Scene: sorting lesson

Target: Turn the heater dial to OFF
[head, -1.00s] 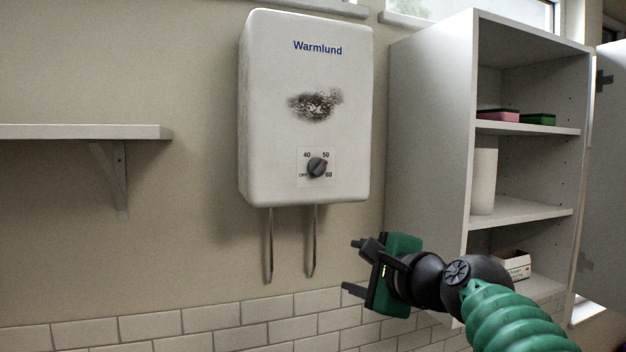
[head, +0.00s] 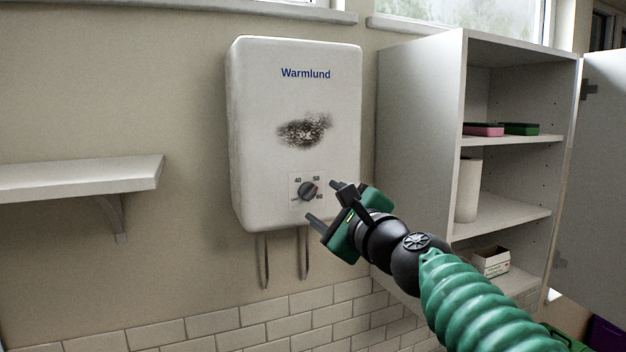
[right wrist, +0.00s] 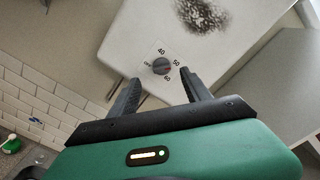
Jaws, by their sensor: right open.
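The white Warmlund heater (head: 250,130) hangs on the wall, with a dark smudge on its front. Its dark grey dial (head: 307,191) sits low on a pale plate marked 40, 50, 60 and, small at the left, OFF. A red mark on the dial's right side lies between 50 and 60. My right gripper (head: 321,200) is open and empty, just right of and below the dial. In the right wrist view the dial (right wrist: 161,66) shows ahead, between the lines of the two fingers (right wrist: 160,76), with no visible contact. My left gripper is not in view.
An open cabinet (head: 415,130) with sponges, a paper roll (head: 469,190) and a small box (head: 491,261) stands right of the heater. A wall shelf (head: 80,175) is at the left. Two pipes (head: 304,255) hang below the heater.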

